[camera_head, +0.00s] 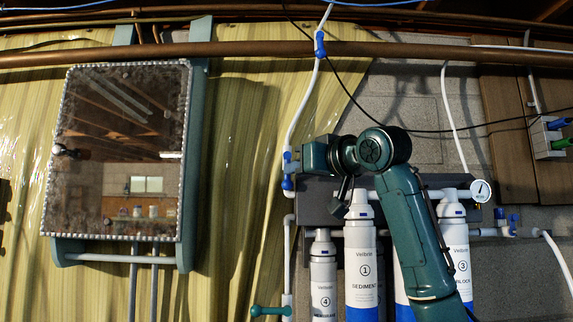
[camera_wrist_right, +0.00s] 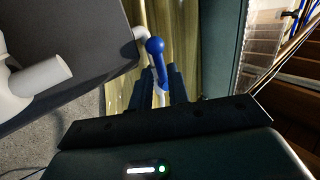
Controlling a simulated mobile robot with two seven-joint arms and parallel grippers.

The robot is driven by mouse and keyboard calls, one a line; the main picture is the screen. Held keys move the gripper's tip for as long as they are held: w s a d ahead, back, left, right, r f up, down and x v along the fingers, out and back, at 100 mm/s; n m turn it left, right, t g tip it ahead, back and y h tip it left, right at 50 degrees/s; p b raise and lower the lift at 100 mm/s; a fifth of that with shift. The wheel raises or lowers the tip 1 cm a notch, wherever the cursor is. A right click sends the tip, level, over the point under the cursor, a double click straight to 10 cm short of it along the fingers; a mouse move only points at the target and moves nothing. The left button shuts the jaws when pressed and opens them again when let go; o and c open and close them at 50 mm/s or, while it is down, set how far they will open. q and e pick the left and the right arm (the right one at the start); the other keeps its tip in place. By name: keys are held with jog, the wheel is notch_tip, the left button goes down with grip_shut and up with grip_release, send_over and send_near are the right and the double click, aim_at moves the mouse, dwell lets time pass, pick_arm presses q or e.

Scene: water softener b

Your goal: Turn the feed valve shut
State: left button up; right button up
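A blue valve (camera_head: 287,184) sits on the white pipe at the left end of the filter unit. In the right wrist view its blue handle (camera_wrist_right: 156,52) has a rounded end and runs down between my fingers. My right gripper (camera_head: 293,161) comes in from the right, above the filters, and points left at this valve. In the right wrist view my right gripper's fingers (camera_wrist_right: 161,85) are close together, one on each side of the blue handle, and look shut on it. The exact contact is partly hidden. My left gripper is not in view.
White filter canisters (camera_head: 361,262) hang below a dark grey bracket (camera_head: 312,187). A round gauge (camera_head: 480,190) is at its right end. A teal lever (camera_head: 270,311) is at the bottom. A mirrored cabinet (camera_head: 125,150) hangs left. A copper pipe (camera_head: 240,49) runs across the top.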

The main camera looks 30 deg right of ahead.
aim_at(287, 179)
jog(key=shift+w+p, duration=0.55)
jog(key=shift+w, duration=1.75)
grip_shut()
